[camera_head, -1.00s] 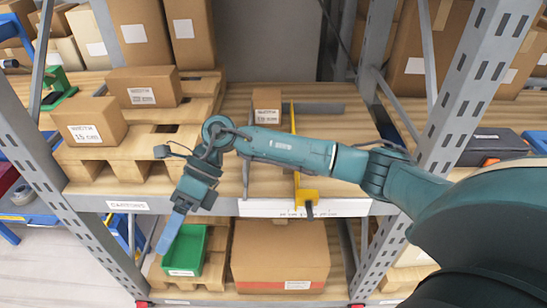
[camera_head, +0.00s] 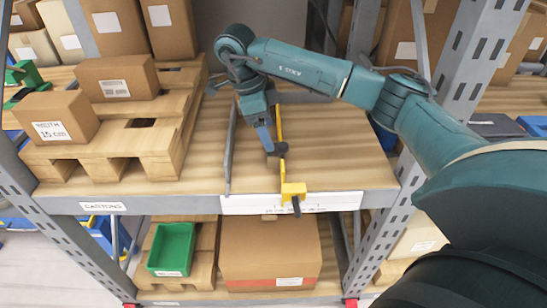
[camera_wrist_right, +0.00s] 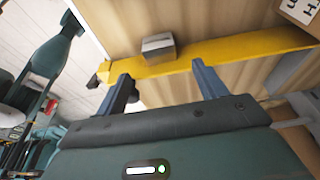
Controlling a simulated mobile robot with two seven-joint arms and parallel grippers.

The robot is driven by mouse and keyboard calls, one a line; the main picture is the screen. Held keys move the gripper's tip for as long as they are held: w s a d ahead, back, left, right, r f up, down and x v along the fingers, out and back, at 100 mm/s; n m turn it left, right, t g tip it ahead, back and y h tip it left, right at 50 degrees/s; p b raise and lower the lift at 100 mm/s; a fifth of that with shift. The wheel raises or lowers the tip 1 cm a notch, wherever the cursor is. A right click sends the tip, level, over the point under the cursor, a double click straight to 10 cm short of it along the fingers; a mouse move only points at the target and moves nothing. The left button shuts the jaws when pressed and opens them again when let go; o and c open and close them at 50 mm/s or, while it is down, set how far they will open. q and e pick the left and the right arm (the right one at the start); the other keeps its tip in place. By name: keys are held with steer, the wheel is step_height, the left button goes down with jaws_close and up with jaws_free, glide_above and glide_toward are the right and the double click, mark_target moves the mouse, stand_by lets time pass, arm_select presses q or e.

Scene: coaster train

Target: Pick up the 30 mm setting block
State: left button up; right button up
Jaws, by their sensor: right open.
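My right gripper (camera_head: 271,146) is open and empty over the middle of the shelf, beside the yellow rail (camera_head: 282,169). In the right wrist view its two fingers (camera_wrist_right: 163,87) point toward the yellow rail (camera_wrist_right: 230,50). A small grey metal block (camera_wrist_right: 158,46), which looks like the setting block, sits at the rail, ahead of the gap between the fingertips and apart from them. I cannot read any size on it. In the head view I cannot make out the block; the gripper seems to hide it. My left gripper is not in view.
A grey rail (camera_head: 231,150) runs left of the yellow one. The yellow rail's front clamp (camera_head: 293,190) has a black knob. Cartons on a pallet (camera_head: 110,152) stand at left; a grey rack post (camera_head: 455,100) rises at right. The shelf right of the yellow rail is clear.

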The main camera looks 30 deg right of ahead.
mark_target(273, 155)
steer(key=shift+x, duration=2.85)
steer(key=shift+w+a, duration=0.15)
steer(key=shift+c, duration=0.5)
steer(key=c, duration=1.2)
steer(key=shift+c, duration=0.4)
steer(key=shift+r, duration=0.1)
